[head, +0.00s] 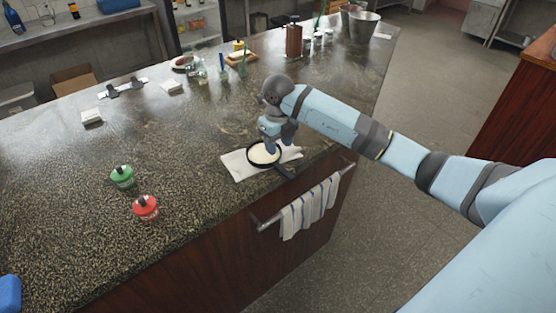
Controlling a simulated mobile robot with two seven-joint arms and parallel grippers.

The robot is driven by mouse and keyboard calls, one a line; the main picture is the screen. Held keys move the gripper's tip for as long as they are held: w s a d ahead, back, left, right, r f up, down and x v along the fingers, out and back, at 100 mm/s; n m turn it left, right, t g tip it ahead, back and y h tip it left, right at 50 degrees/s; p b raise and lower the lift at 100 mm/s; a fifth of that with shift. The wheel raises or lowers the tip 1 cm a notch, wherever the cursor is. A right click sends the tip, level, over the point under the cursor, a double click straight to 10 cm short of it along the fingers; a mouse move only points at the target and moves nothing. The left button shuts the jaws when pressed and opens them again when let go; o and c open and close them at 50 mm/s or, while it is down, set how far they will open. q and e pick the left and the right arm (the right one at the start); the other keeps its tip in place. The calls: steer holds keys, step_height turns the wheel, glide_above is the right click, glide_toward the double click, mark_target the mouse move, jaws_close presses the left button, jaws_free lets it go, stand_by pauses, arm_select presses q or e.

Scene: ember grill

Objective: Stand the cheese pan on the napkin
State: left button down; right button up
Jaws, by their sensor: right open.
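The cheese pan (263,154) is a small round black pan with pale contents and a dark handle pointing toward the counter's front edge. It appears to rest level on the white napkin (236,166), which lies flat near that edge and shows to the left and right of the pan. My right gripper (271,144) points down at the pan's far right side, open, and hides part of the rim. I cannot tell whether its fingers touch the pan. My left gripper is not in view.
A striped towel (309,209) hangs on the front rail. Bottles, a wooden board and metal buckets (363,26) stand at the back. The counter's middle (190,130) is clear.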

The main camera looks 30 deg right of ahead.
steer(key=s+a+m+t+y, duration=0.1)
steer(key=s+a+y, duration=0.3)
steer(key=a+y, duration=0.3)
steer(key=s+a+f+m+t+y, duration=0.1)
steer(key=s+a+m+y, duration=0.15)
steer(key=a+y, duration=0.45)
steer(key=s+a+m+t+y, duration=0.1)
steer(key=s+a+y, duration=0.3)
steer(key=a, duration=0.6)
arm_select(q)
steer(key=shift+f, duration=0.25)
arm_select(e)
steer(key=s+d+f+m+t+h, duration=0.3)
steer(key=s+f+m+h, duration=0.4)
steer(key=f+m, duration=0.3)
steer(key=s+d+f+m+t+h, duration=0.3)
steer(key=s+f+m+h, duration=0.4)
steer(key=m, duration=1.2)
step_height(320, 180, down, 3)
steer(key=shift+s+d+r+t+h, duration=0.1)
steer(key=shift+s+d+t+h, duration=0.3)
steer(key=shift+s+t, duration=0.65)
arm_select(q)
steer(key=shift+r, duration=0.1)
arm_select(e)
steer(key=shift+s+m, duration=0.15)
steer(key=shift+m, duration=0.1)
